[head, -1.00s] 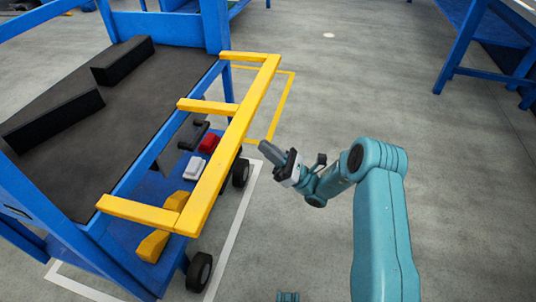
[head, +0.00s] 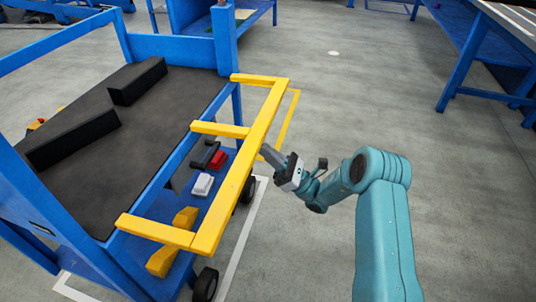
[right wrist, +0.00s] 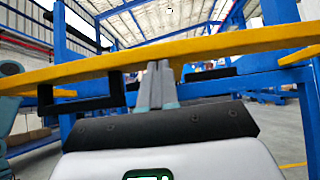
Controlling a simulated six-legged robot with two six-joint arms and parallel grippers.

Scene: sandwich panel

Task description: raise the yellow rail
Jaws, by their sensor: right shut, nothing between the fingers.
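The yellow rail (head: 238,180) is a frame with one long outer bar and several short arms. It sticks out roughly level from the near side of the blue cart. My right gripper (head: 266,152) is shut and empty, just right of the outer bar in the head view. In the right wrist view, the right gripper's fingertips (right wrist: 160,66) point at the lower edge of the rail (right wrist: 230,43), which crosses above them. I cannot tell whether they touch it. My left gripper is not in view.
The blue cart (head: 178,162) has a dark top with two black blocks (head: 137,82). A red item (head: 217,160), a white item (head: 202,185) and a yellow part (head: 172,243) lie on its lower shelf. Blue tables stand at the back. Floor to the right is clear.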

